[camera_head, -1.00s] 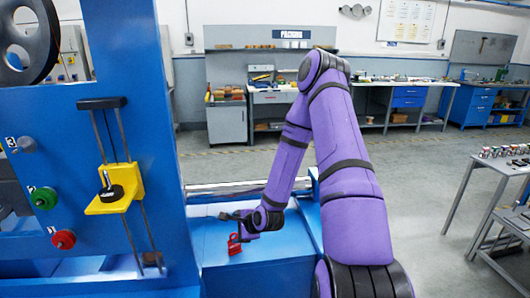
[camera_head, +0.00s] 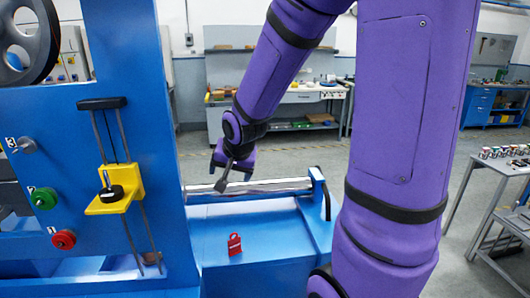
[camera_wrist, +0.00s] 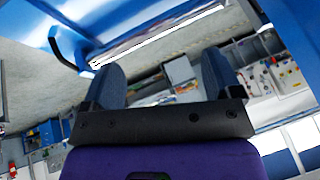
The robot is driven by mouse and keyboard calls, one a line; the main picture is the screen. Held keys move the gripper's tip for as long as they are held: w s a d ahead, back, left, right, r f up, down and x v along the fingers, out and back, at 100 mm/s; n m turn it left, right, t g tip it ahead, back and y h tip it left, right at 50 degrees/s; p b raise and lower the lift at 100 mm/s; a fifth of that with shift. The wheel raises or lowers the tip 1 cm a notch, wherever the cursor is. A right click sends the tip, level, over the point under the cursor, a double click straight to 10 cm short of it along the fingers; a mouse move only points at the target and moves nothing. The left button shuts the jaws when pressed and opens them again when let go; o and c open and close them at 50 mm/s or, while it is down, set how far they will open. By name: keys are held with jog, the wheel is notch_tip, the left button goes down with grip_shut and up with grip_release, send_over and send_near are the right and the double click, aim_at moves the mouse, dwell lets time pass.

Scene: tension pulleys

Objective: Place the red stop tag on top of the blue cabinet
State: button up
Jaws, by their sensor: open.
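The red stop tag (camera_head: 234,244) stands upright on the flat top of the blue cabinet (camera_head: 270,262) in the head view. My gripper (camera_head: 221,187) is above and behind the tag, apart from it, near the metal roller. In the wrist view my gripper (camera_wrist: 163,85) has its two fingers spread with nothing between them. The tag does not show clearly in the wrist view.
The metal roller (camera_head: 250,189) runs along the back of the cabinet. A blue machine frame (camera_head: 150,60) with a yellow bracket (camera_head: 115,188) and knobs stands at the left. A grey table (camera_head: 500,170) is at the right.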

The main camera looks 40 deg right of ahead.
jog(key=s+a+r+n, duration=0.3)
jog(key=s+r, duration=0.4)
jog(key=s, duration=0.3)
jog(key=s+a+r+n+y, duration=0.1)
jog(key=s+a+r+n, duration=0.2)
jog(key=s, duration=0.7)
notch_tip(320, 180, up, 4)
jog(key=n, duration=0.2)
jog(key=shift+s+a+n+g, duration=0.3)
jog(key=shift+s+a+g, duration=0.1)
